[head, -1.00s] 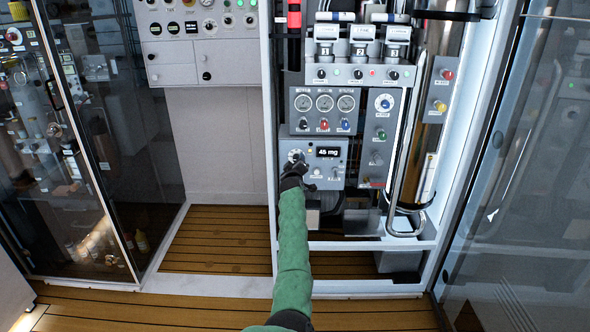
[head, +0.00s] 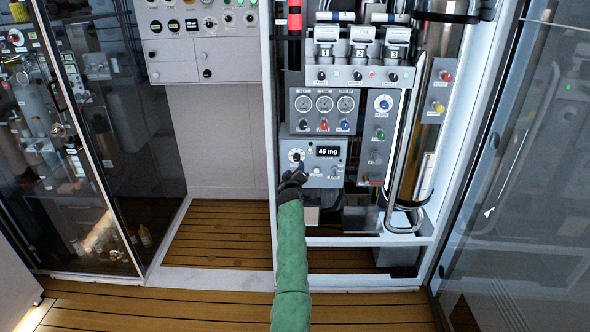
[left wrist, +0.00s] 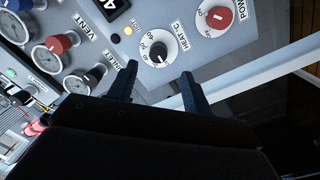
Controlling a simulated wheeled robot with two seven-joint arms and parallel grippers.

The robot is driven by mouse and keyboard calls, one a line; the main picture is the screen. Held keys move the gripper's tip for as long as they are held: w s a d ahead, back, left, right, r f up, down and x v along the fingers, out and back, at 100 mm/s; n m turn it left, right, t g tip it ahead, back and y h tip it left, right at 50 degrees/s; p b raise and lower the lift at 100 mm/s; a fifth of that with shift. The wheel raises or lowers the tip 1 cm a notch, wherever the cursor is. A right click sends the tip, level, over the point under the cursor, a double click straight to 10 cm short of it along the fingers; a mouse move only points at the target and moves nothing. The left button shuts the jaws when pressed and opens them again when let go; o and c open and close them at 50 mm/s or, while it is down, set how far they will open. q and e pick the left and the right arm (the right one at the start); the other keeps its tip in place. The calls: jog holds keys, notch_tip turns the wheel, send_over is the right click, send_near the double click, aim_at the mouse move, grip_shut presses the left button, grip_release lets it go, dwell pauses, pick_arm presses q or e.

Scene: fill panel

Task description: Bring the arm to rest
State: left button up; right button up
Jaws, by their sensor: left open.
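My left arm, in a green sleeve, reaches up from the bottom of the head view. My right gripper is not in view.
Above the display panel are round gauges (head: 325,104) and several numbered units (head: 361,42). A glass door (head: 520,190) is at right. The wooden floor (head: 150,310) is clear.

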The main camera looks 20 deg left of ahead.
pick_arm(q)
jog(key=shift+s, duration=0.2)
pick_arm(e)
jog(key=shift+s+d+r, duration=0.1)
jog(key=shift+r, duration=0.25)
